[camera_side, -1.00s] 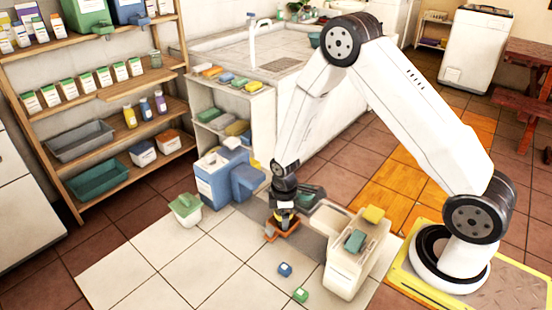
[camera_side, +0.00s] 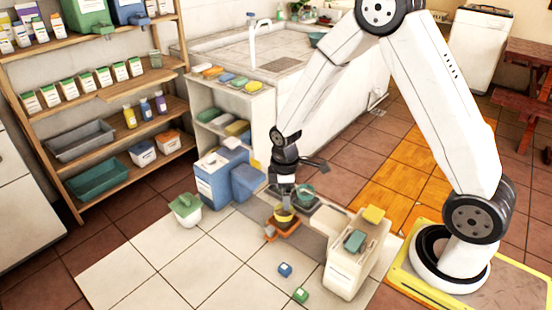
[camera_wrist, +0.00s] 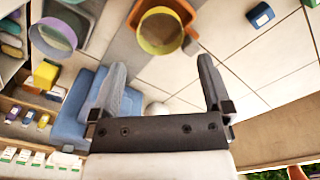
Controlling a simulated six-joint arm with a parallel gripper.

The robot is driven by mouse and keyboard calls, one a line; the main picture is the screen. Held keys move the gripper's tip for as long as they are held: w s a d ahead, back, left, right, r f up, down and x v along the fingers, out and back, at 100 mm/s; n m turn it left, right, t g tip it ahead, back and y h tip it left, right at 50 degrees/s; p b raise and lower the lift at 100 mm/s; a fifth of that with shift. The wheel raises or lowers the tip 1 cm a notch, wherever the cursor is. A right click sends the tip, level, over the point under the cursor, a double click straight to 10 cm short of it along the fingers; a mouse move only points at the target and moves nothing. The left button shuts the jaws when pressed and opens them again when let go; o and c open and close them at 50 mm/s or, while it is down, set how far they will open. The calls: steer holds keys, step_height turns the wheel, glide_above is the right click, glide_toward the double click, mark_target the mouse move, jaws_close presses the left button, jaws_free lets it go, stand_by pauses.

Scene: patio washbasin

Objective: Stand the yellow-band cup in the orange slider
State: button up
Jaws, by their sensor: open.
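The yellow-band cup (camera_side: 284,214) stands upright in the orange slider (camera_side: 270,236). In the wrist view the cup (camera_wrist: 161,33) shows its yellow rim from above, and the orange slider (camera_wrist: 188,8) shows around its far side. My gripper (camera_side: 285,199) is just above the cup in the side view, partly overlapping it there. In the wrist view my gripper (camera_wrist: 162,66) has its two fingers wide apart with nothing between them, and the cup lies beyond the fingertips. The cup's base is hidden inside the slider.
A cup with a purplish rim (camera_wrist: 52,36) is left of the slider in the wrist view. A blue container (camera_side: 216,180) stands left of my gripper, and a pale stand (camera_side: 347,280) at right. A small blue block (camera_side: 285,270) and green block (camera_side: 300,295) lie on the otherwise open front tiles.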

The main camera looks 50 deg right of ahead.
steer(key=shift+r, duration=1.85)
steer(key=s+a+r+m+t, duration=0.2)
steer(key=s+r+m, duration=0.4)
steer(key=s+m, duration=0.3)
steer(key=shift+s+a+t, duration=0.3)
steer(key=shift+s+a, duration=0.2)
steer(key=shift+s, duration=0.45)
